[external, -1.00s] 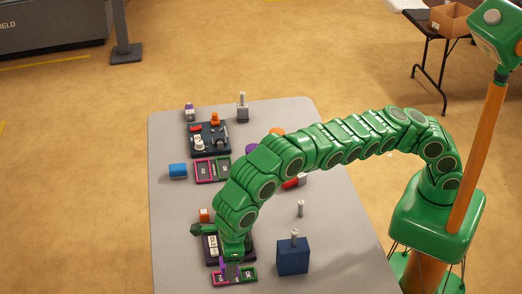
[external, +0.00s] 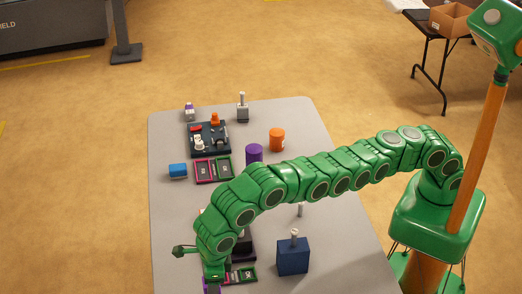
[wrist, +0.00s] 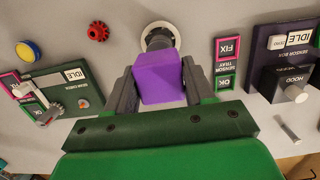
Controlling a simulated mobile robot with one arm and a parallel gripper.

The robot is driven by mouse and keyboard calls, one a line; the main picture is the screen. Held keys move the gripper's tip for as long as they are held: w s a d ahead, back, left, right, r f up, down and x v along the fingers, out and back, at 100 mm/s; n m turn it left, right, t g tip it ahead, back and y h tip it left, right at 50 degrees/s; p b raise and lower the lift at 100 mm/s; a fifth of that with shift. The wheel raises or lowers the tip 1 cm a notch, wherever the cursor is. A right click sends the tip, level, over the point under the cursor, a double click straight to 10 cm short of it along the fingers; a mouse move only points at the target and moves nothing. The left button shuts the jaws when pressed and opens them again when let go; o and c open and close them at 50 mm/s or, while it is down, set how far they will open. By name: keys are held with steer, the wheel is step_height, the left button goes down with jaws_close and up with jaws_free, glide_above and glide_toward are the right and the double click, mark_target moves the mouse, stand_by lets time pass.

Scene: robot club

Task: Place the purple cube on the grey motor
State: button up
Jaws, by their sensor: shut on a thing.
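The purple cube (wrist: 160,80) is between the two grey fingers of my gripper (wrist: 155,88) in the wrist view, with a finger against each side. A round grey and white part (wrist: 158,33) shows just beyond the cube, partly hidden by it; I cannot tell if it is the motor. In the external view my gripper (external: 212,282) is low at the table's near left, with a bit of purple at its tip. A grey block with an upright shaft (external: 242,108), possibly the grey motor, stands at the table's far end.
A blue box with a knob (external: 293,258) stands right of my gripper. A pink and green tray (external: 243,275) lies beside the gripper. The arm hides part of the table.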

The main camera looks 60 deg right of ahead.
steer(key=shift+a+f, duration=0.15)
steer(key=shift+w+f, duration=0.1)
steer(key=shift+f, duration=1.7)
steer(key=shift+f, duration=0.1)
steer(key=o, duration=1.1)
steer(key=shift+r, duration=0.2)
steer(key=shift+s+d+r, duration=0.1)
steer(key=shift+s+r, duration=0.1)
steer(key=shift+r, duration=1.65)
steer(key=shift+s+d+r, duration=0.1)
steer(key=shift+s+r, duration=0.05)
steer(key=shift+r, duration=1.7)
